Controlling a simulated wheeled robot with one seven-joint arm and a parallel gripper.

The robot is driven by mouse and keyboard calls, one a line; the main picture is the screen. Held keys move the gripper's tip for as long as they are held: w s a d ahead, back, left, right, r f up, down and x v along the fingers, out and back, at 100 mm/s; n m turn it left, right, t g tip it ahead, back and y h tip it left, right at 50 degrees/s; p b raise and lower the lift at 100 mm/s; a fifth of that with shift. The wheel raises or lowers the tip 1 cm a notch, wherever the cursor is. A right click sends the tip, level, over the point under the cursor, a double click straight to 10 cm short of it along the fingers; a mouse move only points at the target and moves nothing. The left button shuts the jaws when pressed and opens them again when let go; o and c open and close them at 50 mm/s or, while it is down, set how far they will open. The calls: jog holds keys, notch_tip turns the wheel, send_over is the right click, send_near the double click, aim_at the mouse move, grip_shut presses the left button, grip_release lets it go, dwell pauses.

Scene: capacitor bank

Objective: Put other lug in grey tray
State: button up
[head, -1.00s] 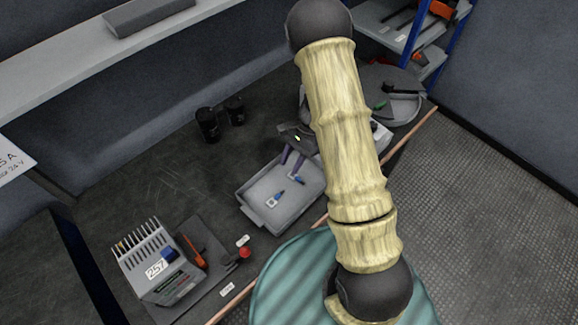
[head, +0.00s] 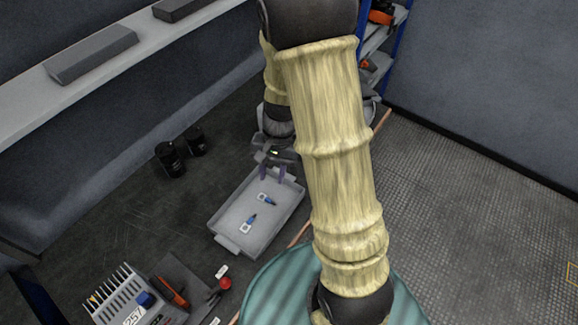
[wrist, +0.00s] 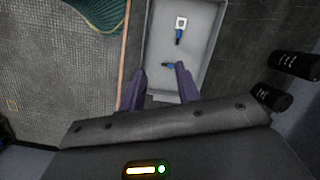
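The grey tray (head: 283,217) stands on the dark bench, and it also shows in the wrist view (wrist: 203,45). Two blue lugs with pale square ends lie in it. One lug (head: 250,222) is toward the tray's near-left end, and it shows in the wrist view (wrist: 179,32). The other lug (head: 267,199) is nearer the middle, and in the wrist view (wrist: 170,66) it lies just beyond my fingertips. My gripper (wrist: 160,75) is open and empty over the tray's far end, its purple fingers apart. In the head view (head: 275,174) my arm hides part of it.
Two black cylinders (head: 170,159) stand behind the tray. A grey numbered unit (head: 118,300), an orange-handled tool (head: 173,291) and a red-ended tool (head: 222,286) are at the lower left. A shelf (head: 95,62) runs along the back wall.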

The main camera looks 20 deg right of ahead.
jog(key=s+d+r+n+t+h, duration=0.2)
jog(key=s+r+n+t, duration=0.2)
jog(key=s+r+n, duration=0.2)
notch_tip(320, 180, up, 3)
jog(key=shift+d+f, duration=0.1)
jog(key=shift+d, duration=0.25)
